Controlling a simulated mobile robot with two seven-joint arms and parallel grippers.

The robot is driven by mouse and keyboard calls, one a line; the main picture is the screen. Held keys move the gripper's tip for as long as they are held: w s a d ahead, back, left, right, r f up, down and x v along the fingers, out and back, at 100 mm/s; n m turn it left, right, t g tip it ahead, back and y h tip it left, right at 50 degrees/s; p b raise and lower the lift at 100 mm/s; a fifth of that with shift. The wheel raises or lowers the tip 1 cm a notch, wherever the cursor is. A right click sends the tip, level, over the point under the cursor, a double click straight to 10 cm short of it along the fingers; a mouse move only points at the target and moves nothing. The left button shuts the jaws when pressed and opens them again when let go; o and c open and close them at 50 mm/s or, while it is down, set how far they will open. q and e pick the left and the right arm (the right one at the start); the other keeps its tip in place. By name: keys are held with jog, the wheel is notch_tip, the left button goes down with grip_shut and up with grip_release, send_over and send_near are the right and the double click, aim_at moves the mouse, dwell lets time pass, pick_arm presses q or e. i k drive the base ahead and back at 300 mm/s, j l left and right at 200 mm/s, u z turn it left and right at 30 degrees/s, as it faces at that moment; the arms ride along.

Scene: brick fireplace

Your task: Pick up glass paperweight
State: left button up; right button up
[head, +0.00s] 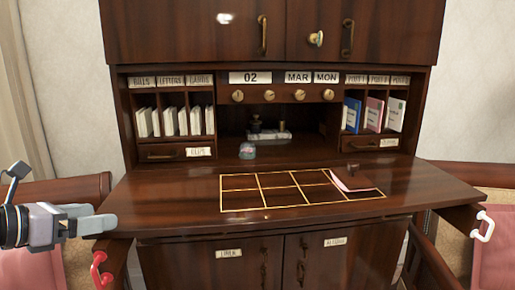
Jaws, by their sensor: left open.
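A small domed glass paperweight (247,151), clear with pinkish colour inside, sits on the desk top (190,190) near its back, in front of the dark central recess. My left gripper (100,222) is at the left front corner of the desk, well to the left of the paperweight and nearer to me. It is open, with nothing visible between its fingers. My right gripper is not in view.
Small dark items and a pale block (270,135) stand in the recess. Chairs (60,190) flank the desk. The desk's left part is clear.

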aim_at(247, 150)
jog(key=i+l, duration=1.1)
jog(key=i, duration=0.1)
